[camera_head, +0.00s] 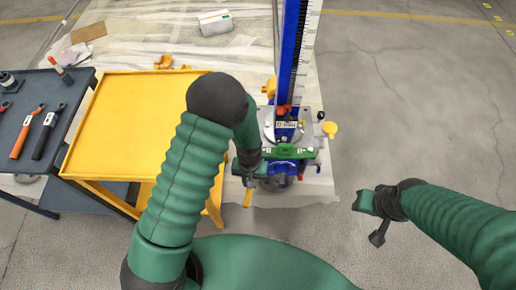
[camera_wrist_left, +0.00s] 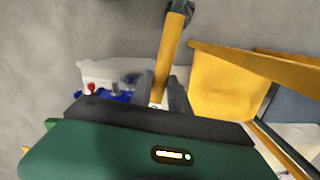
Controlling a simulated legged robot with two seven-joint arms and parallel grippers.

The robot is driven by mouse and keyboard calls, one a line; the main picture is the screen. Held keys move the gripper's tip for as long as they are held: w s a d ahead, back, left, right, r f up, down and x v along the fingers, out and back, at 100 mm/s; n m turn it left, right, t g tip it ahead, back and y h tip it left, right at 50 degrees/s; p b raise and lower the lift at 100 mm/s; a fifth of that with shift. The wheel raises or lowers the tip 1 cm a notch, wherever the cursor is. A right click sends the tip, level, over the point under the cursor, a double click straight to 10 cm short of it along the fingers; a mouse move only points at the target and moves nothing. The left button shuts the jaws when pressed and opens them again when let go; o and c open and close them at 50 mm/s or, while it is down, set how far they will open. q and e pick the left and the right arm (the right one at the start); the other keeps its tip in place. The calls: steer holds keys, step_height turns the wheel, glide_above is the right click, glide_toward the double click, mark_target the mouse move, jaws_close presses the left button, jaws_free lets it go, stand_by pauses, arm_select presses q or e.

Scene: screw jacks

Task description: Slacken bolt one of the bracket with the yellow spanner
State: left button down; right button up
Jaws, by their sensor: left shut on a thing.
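My left gripper (camera_head: 249,172) is at the left side of the jack's base. It is shut on the yellow spanner (camera_wrist_left: 168,55), whose yellow shaft stands out between the fingers in the left wrist view. One dark end of the spanner shows at the top of that view. In the head view a short yellow length of the spanner (camera_head: 247,198) shows below the gripper. The blue screw jack (camera_head: 291,60) stands upright with a scale beside it. A green bar (camera_head: 298,152) lies across its base. I cannot make out bolt one. My right gripper (camera_head: 368,203) is apart on the right, its fingers unclear.
A yellow-topped table (camera_head: 130,115) stands left of the jack. A dark cart (camera_head: 40,100) at far left carries an orange-handled tool (camera_head: 24,137) and a black-handled tool (camera_head: 46,135). A white box (camera_head: 215,22) is at the back. The floor on the right is clear.

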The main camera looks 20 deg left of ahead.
mark_target(246, 202)
arm_select(q)
steer(key=shift+r+p, duration=0.35)
steer(key=shift+r, duration=0.25)
steer(key=shift+f, duration=0.1)
steer(key=shift+s, duration=0.3)
steer(key=s+p, duration=0.1)
steer(key=s, duration=0.1)
steer(key=s+r+p, duration=0.1)
steer(key=s, duration=0.1)
steer(key=s+d+p, duration=0.1)
steer(key=s, duration=0.1)
steer(key=shift+r, duration=0.35)
steer(key=shift+s+f, duration=0.1)
steer(key=shift+s, duration=0.1)
